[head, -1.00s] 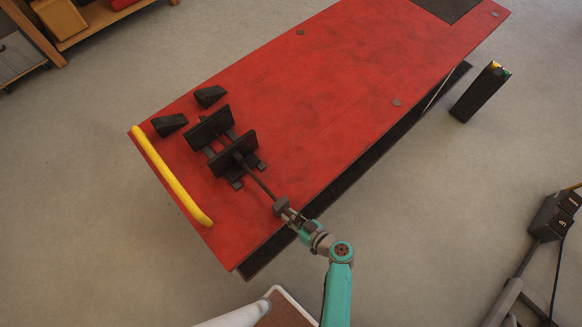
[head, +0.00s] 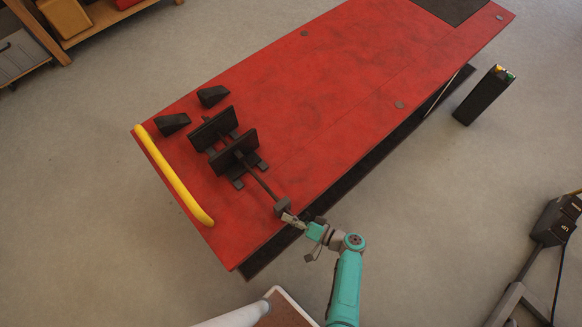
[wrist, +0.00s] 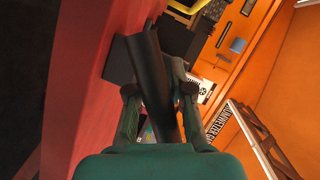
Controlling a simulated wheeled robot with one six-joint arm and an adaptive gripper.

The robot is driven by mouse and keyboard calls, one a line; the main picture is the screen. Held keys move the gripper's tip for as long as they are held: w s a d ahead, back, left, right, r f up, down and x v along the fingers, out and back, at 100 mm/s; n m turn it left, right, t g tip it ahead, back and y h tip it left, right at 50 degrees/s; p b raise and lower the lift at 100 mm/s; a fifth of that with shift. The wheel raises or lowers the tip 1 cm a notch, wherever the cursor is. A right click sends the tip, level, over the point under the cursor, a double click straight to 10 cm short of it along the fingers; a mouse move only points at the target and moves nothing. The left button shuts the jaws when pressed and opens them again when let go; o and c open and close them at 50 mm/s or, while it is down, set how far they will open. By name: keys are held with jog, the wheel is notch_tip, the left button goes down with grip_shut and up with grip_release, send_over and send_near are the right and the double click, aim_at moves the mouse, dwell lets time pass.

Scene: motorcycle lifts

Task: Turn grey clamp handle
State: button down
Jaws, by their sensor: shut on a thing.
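The black wheel clamp (head: 230,150) stands on the red lift table (head: 330,110), with two upright plates and a screw rod (head: 263,186) running toward me. The clamp handle (head: 281,206) is at the near end of the rod, close to the table edge. My gripper (head: 292,218) is at this handle, shut on it. In the wrist view my gripper (wrist: 157,93) has a finger on each side of a dark grey bar, the handle (wrist: 160,85). The bar runs tilted between the fingers and hides part of what lies behind.
A yellow bar (head: 172,178) lies along the table's left end. Two black wedges (head: 173,123) sit behind the clamp. A black pedestal (head: 482,95) stands on the floor to the right, and a dark stand (head: 553,220) at the right edge. Floor between is clear.

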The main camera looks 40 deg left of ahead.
jog(key=m+g+y, duration=0.1)
jog(key=m, duration=0.2)
jog(key=shift+r, duration=0.1)
jog(key=shift+r+m+y, duration=0.15)
jog(key=shift+m+y, duration=0.55)
jog(key=shift+m, duration=1)
jog(key=c, duration=1)
grip_release()
jog(key=v, duration=1.2)
